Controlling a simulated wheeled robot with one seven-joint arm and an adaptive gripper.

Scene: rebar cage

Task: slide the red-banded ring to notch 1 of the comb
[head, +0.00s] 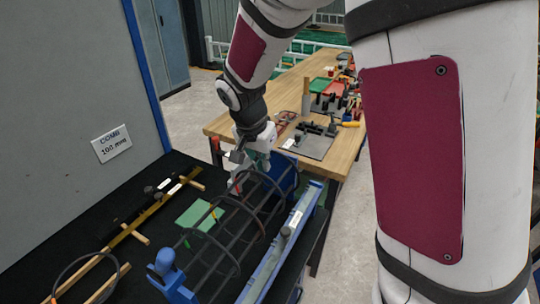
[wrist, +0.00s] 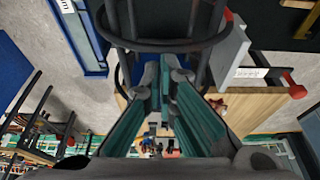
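The rebar cage (head: 240,236) lies lengthwise on the dark table, with several dark rings around long bars. A small red mark (head: 238,188) shows on the far ring, just below my gripper (head: 250,168); this appears to be the red-banded ring. In the wrist view a dark ring (wrist: 165,46) crosses just beyond my fingertips (wrist: 164,72), with a red patch (wrist: 229,15) at its right side. My fingers look apart, with a narrow gap and nothing clearly held between them. The comb seems to be the yellowish notched strip (head: 150,212) left of the cage; its notch numbers cannot be read.
Blue end supports (head: 168,272) hold the cage, and a blue-grey rail (head: 283,240) runs along its right. A wooden workbench (head: 230,122) with tools stands behind.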

